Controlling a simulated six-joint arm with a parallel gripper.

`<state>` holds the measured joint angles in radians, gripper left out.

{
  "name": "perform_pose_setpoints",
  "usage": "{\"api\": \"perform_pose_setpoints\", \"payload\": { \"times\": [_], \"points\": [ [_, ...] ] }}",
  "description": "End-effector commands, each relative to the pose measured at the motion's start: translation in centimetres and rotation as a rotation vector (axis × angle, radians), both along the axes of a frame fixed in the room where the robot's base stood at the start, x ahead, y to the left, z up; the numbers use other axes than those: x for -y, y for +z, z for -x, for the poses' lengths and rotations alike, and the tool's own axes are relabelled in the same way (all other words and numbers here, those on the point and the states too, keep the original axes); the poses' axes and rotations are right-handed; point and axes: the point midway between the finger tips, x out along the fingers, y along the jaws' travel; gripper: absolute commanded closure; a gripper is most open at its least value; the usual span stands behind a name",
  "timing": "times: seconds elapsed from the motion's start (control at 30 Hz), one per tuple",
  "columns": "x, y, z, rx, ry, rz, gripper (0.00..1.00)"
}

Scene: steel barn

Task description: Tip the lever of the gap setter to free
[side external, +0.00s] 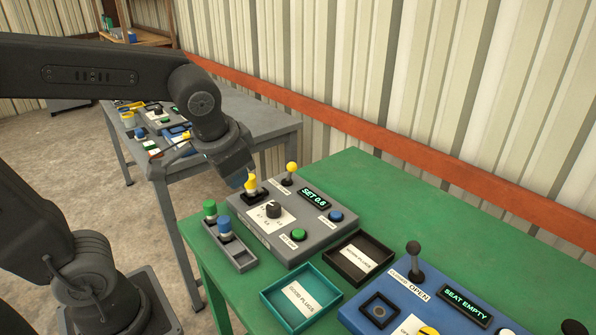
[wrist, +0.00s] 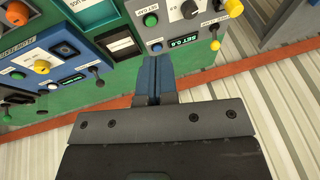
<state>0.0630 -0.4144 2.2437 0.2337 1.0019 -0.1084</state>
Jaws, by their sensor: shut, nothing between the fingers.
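The gap setter (side external: 263,232) is a grey box on the green table, with a lit display reading SET 0.6. Its lever (side external: 291,168) has a yellow ball and stands nearly upright beside the display; its label is too small to read. In the wrist view the lever's yellow ball (wrist: 215,45) is right of the display. A yellow piece (side external: 250,184) stands in a dark socket at the box's left corner. My gripper (side external: 239,179) is above that corner, left of the lever and apart from it. Its blue fingers (wrist: 152,62) are shut and empty.
A grey rack (side external: 240,257) with green and blue plugs is left of the box. Teal (side external: 272,297) and black (side external: 358,258) trays stand in front and right. A blue box (side external: 352,316) with a black lever is further right. A ribbed wall (side external: 400,90) stands behind.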

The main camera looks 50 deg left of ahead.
Motion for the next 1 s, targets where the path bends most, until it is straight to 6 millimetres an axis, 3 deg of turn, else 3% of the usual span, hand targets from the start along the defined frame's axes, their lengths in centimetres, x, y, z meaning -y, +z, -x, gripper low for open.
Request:
{"api": "perform_pose_setpoints", "payload": {
  "times": [0.27,0.5,0.6,0.8,1.0],
  "points": [
    [-1.4,-2.1,-9.1,-0.149,-0.001,-0.273,1.0],
    [-1.7,-6.1,-16.8,-0.209,0.002,-0.526,1.0],
    [-1.6,-7.8,-19.2,-0.213,0.003,-0.615,1.0],
    [-1.4,-9.9,-21.8,-0.208,0.004,-0.718,1.0],
    [-2.2,-10.8,-22.3,-0.208,0.008,-0.734,1.0]
  ]
}}
